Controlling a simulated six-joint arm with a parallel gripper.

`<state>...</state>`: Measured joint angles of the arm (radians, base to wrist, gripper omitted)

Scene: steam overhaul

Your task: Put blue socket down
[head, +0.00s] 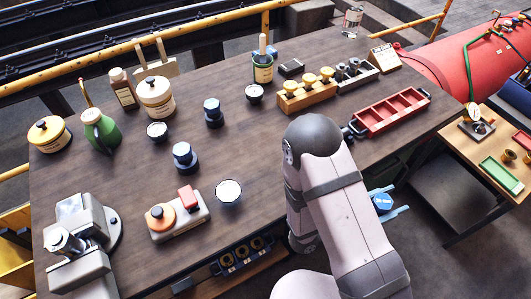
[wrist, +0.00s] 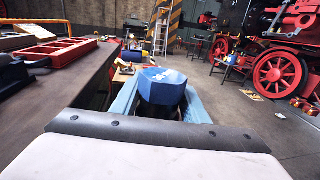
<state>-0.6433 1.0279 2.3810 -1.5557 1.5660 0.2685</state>
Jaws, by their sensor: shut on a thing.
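The blue socket (head: 382,201) is held between the light blue fingers of my gripper (head: 389,201), out past the table's right edge. In the wrist view, the blue socket (wrist: 165,86) has a blue faceted top over a dark lower part, with a finger of my gripper (wrist: 160,102) on each side. My gripper is shut on it. In the head view my arm partly hides the socket, and its underside is hidden in both views. Nothing is seen supporting it from below.
The wooden table (head: 120,180) holds two dark blue-and-silver hex pieces (head: 213,112) (head: 184,158), a red compartment tray (head: 392,112), a wooden block with yellow knobs (head: 306,93), and a round white-topped piece (head: 228,193). The middle of the table is mostly clear. A smaller table (head: 462,150) stands at right.

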